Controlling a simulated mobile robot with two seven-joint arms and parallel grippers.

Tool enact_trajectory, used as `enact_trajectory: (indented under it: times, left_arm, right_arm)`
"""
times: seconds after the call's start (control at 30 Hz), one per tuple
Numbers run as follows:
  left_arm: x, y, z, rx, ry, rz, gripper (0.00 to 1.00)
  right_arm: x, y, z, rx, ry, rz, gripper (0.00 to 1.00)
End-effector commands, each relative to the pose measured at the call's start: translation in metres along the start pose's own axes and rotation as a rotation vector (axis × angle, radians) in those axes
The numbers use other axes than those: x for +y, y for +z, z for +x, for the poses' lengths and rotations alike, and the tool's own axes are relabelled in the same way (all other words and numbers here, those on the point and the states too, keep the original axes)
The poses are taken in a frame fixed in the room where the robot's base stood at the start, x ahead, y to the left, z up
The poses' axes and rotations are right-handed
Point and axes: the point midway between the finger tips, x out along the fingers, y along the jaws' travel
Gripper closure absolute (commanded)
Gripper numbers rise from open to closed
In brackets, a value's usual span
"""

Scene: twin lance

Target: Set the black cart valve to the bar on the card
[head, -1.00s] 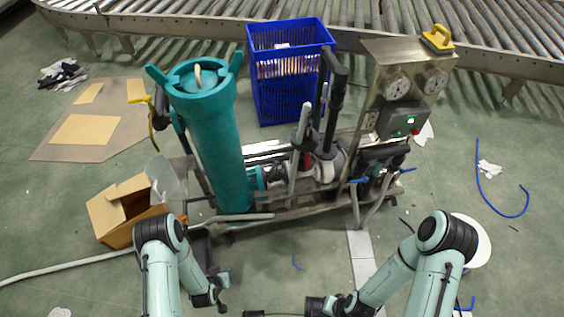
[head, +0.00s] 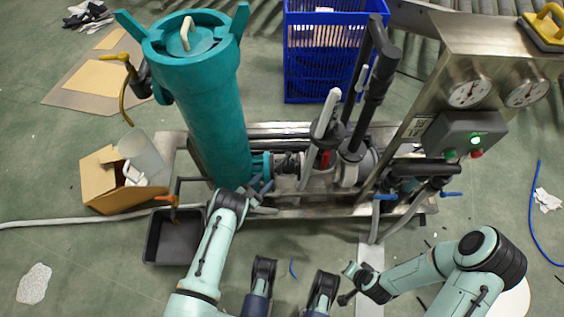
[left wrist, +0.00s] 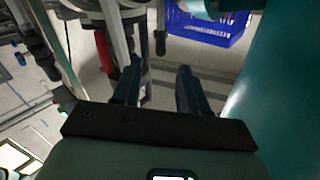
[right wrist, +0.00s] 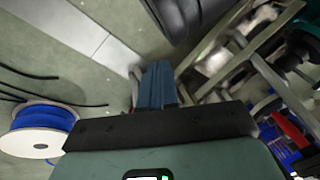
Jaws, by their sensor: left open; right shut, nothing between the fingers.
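The cart (head: 290,212) carries a teal vessel (head: 212,110), pipes and several valves. I cannot tell which fitting is the black valve; a dark fitting (head: 288,163) sits beside the vessel's teal outlet. No card with a bar can be made out. My left gripper (head: 260,190) is at the cart's front edge, by the vessel's foot. In the left wrist view its fingers (left wrist: 155,88) are open, with pipework beyond and the teal vessel at right. My right gripper (head: 347,297) is low in front of the cart, shut and empty; its fingers (right wrist: 157,85) show together in the right wrist view.
A gauge panel (head: 490,50) with a black switch box (head: 465,135) stands at the cart's right. A blue crate (head: 305,85) is behind. A black tray (head: 175,240) and cardboard box (head: 100,175) lie left. A blue-wound spool (right wrist: 40,128) is near the right gripper.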

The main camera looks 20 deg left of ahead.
Motion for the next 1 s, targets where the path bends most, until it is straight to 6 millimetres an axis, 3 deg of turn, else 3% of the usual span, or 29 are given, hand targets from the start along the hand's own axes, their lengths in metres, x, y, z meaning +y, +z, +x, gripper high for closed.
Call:
enact_trajectory:
  times: [0.2,0.4,0.6,0.9,0.97,1.0]
  left_arm:
    - [0.001,0.002,0.050,0.004,0.001,0.003,0.57]
    - [0.000,0.003,0.083,0.001,-0.001,0.001,0.57]
    - [0.000,0.001,0.099,-0.001,-0.001,0.001,0.57]
    - [-0.001,0.001,0.101,-0.002,-0.002,0.000,0.57]
    - [-0.001,0.001,0.101,-0.002,-0.002,0.000,0.73]
    - [-0.001,0.001,0.101,-0.002,-0.002,0.000,0.86]
  right_arm:
    - [0.023,0.027,0.022,-0.081,0.040,0.022,1.00]
    - [0.041,0.051,0.034,-0.155,0.072,0.042,1.00]
    - [0.049,0.062,0.038,-0.193,0.089,0.053,1.00]
    - [0.050,0.065,0.037,-0.199,0.091,0.054,1.00]
    - [0.050,0.064,0.037,-0.198,0.091,0.054,1.00]
    - [0.050,0.064,0.037,-0.198,0.091,0.054,1.00]
